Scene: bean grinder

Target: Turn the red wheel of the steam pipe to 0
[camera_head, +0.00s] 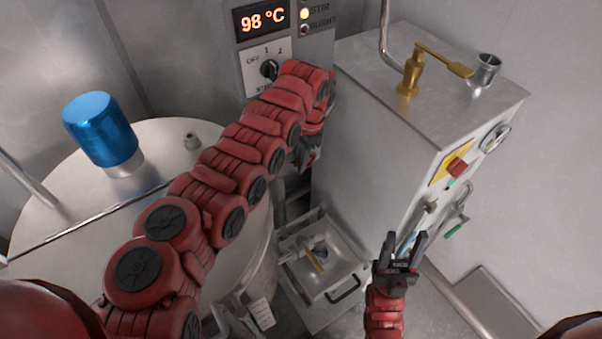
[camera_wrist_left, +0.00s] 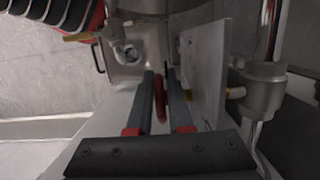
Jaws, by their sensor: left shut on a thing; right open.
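The red wheel (camera_wrist_left: 160,97) shows in the left wrist view as a narrow red edge between the two fingers of my left gripper (camera_wrist_left: 160,82). The gripper is shut on it. In the head view my left arm reaches across the middle, and its gripper (camera_head: 304,152) points down beside the grey machine, partly hidden by the arm. I cannot make out the wheel or any scale marks in the head view. My right gripper (camera_head: 402,248) is open and empty at the lower right, fingers pointing up.
A large metal tank (camera_head: 60,215) with a blue cap (camera_head: 100,129) stands at left. A control panel (camera_head: 264,58) reads 98 °C. A metal cabinet (camera_head: 365,150) with a brass lever (camera_head: 440,61) stands at right. A square metal tray (camera_head: 340,270) lies below, near my right gripper.

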